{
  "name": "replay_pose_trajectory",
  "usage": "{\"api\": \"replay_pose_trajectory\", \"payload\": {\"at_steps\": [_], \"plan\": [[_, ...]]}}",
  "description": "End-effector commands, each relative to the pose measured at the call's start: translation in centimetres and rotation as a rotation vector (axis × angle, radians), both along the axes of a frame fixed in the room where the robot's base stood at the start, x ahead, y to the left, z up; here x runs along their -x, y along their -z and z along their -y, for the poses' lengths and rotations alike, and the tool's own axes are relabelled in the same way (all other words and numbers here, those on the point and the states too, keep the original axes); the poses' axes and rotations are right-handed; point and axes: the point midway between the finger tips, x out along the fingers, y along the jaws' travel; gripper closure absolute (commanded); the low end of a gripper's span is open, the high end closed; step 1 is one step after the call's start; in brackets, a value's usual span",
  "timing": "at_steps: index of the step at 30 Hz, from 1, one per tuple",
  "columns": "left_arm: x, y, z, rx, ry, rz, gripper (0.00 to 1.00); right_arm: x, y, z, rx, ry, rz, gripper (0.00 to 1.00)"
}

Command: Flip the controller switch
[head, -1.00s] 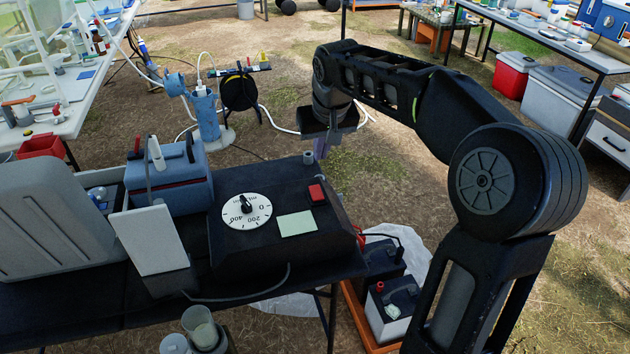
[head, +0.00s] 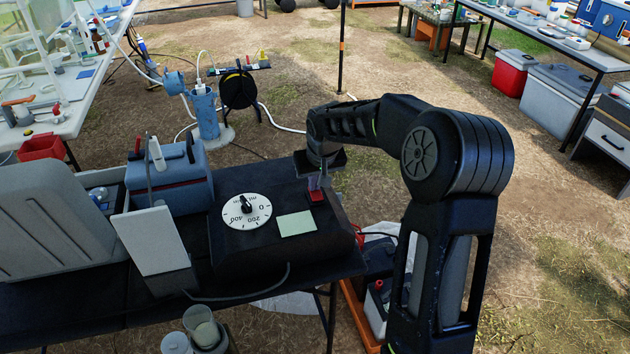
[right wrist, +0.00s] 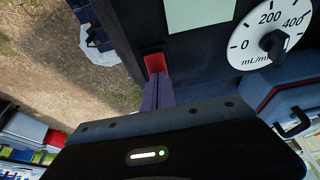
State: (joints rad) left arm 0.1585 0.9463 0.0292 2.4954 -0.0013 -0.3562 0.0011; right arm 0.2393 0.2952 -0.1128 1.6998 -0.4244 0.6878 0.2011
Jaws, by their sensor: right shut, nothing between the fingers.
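The black controller box (head: 250,250) sits on the dark table. Its top carries a white flow dial (head: 238,214), a pale green label (head: 296,223) and a red rocker switch (head: 317,197). My right gripper (head: 318,184) is shut and empty, pointing down with its fingertips right at the red switch. In the right wrist view, the closed fingers (right wrist: 158,93) reach the red switch (right wrist: 154,63) and cover part of it; I cannot tell whether they press it. The dial (right wrist: 270,33) and label (right wrist: 200,12) also show there. My left gripper is out of view.
A blue-grey case (head: 172,180), a white panel (head: 150,240) and a large grey case (head: 45,220) stand left of the controller. A pump cylinder (head: 205,115) and cable reel (head: 238,90) stand behind. Batteries sit below the table's right end.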

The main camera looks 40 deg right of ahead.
Motion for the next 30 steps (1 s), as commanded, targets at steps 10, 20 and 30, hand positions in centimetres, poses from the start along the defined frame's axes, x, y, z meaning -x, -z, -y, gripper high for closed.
{"api": "replay_pose_trajectory", "payload": {"at_steps": [10,20,30], "plan": [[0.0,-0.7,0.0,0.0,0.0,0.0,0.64,0.0,0.0,0.0,-0.006,0.0,-0.021,1.0],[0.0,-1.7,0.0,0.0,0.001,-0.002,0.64,0.2,0.9,0.0,-0.029,0.001,-0.093,1.0],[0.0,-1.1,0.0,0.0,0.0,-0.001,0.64,1.4,1.3,-0.4,-0.032,0.0,-0.1,1.0]]}}
